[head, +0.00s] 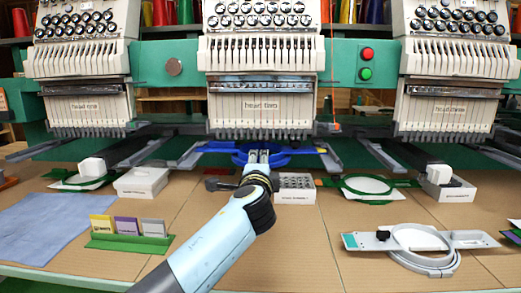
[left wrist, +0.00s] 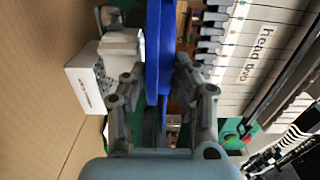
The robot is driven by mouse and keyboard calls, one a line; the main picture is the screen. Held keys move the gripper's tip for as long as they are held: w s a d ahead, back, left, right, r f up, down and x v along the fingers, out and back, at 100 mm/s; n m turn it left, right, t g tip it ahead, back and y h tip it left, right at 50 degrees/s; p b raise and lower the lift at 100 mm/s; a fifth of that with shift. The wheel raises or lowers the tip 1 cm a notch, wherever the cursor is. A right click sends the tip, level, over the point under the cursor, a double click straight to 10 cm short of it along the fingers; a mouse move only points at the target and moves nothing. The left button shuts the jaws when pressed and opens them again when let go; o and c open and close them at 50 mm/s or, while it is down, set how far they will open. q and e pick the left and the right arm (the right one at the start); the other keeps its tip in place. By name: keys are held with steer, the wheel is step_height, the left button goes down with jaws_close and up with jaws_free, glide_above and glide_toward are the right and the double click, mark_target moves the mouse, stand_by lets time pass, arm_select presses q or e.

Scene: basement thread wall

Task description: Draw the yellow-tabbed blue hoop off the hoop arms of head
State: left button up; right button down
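The blue hoop (head: 222,147) lies level below the middle head, marked "head two" (head: 262,108), between the left hoop arm (head: 187,156) and the right hoop arm (head: 331,160). My left gripper (head: 258,156) reaches the hoop's front rim from the front. In the left wrist view the blue rim (left wrist: 158,50) runs between the two fingers (left wrist: 158,72), which appear to touch it on both sides. The gripper hides part of the hoop's front. My right gripper is not in view.
A white box with holes (head: 295,189) stands just right of my left arm. A white box (head: 142,182), a green card stand (head: 130,242) and a blue cloth (head: 48,232) lie left. A metal hoop (head: 425,260) lies front right. The table's front centre right is clear.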

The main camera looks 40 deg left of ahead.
arm_select(q)
jaws_close()
steer(key=v, duration=1.1)
steer(key=shift+p, duration=0.35)
stand_by(0.7)
steer(key=shift+s, duration=0.15)
steer(key=o, duration=0.7)
jaws_free()
steer(key=shift+s, duration=0.1)
